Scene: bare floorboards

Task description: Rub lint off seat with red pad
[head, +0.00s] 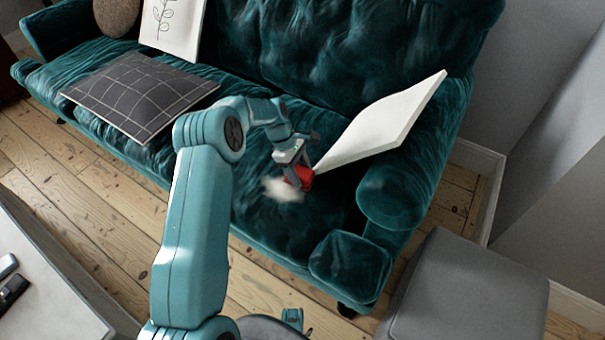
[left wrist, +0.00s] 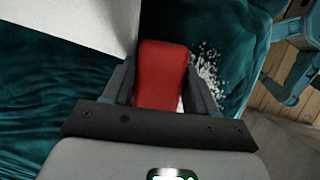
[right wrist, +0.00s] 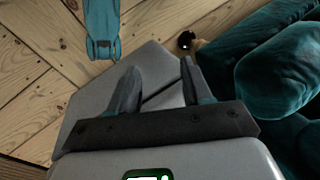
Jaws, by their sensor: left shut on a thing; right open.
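The teal velvet sofa seat (head: 262,215) has a pale patch of lint (head: 283,190) on its right part. My left gripper (head: 298,172) is shut on the red pad (head: 304,178), right beside the lint. In the left wrist view the red pad (left wrist: 161,75) sits between the two fingers, and white lint specks (left wrist: 208,70) show along its right side. Whether the pad presses on the seat cannot be told. My right gripper (right wrist: 155,88) is open and empty, above a grey block-like piece near the sofa's front.
A white cushion (head: 385,120) leans on the right armrest, close to my left gripper. A dark checked cushion (head: 140,95) lies on the left seat. A grey ottoman (head: 468,290) stands at right. A pale table (head: 40,300) is at lower left. Floorboards between are bare.

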